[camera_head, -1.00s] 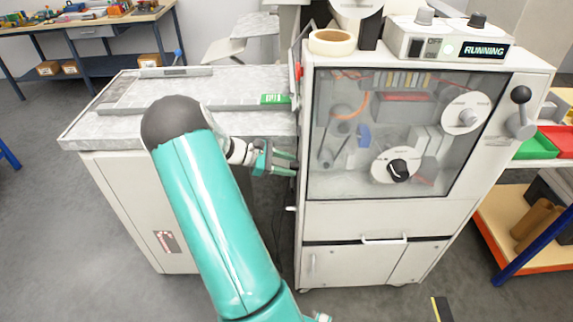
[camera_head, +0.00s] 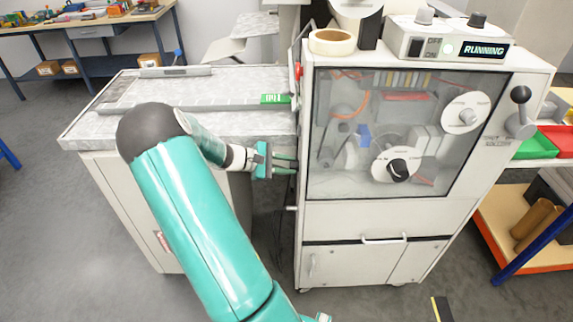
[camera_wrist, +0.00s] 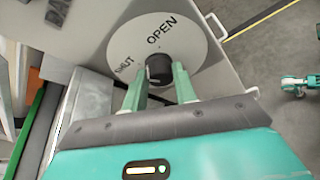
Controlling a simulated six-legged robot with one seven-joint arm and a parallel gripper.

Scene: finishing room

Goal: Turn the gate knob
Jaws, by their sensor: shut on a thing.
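In the wrist view the gate knob (camera_wrist: 158,66) is a small dark cylinder at the middle of a round pale dial (camera_wrist: 185,40) lettered SHUT and OPEN. My gripper (camera_wrist: 160,80) has one green finger on each side of the knob and is shut on it. In the head view my gripper (camera_head: 292,164) reaches the left side of the white machine (camera_head: 350,218), and the knob is hidden there. I cannot tell which word the knob points to.
A grey-topped bench (camera_head: 95,128) adjoins the machine on the left. The machine has a clear front window (camera_head: 335,180) with dials, a lever (camera_head: 520,95) and a lit box reading RUNNING (camera_head: 485,50). Green and red bins (camera_head: 540,147) stand at right. Grey floor is open in front.

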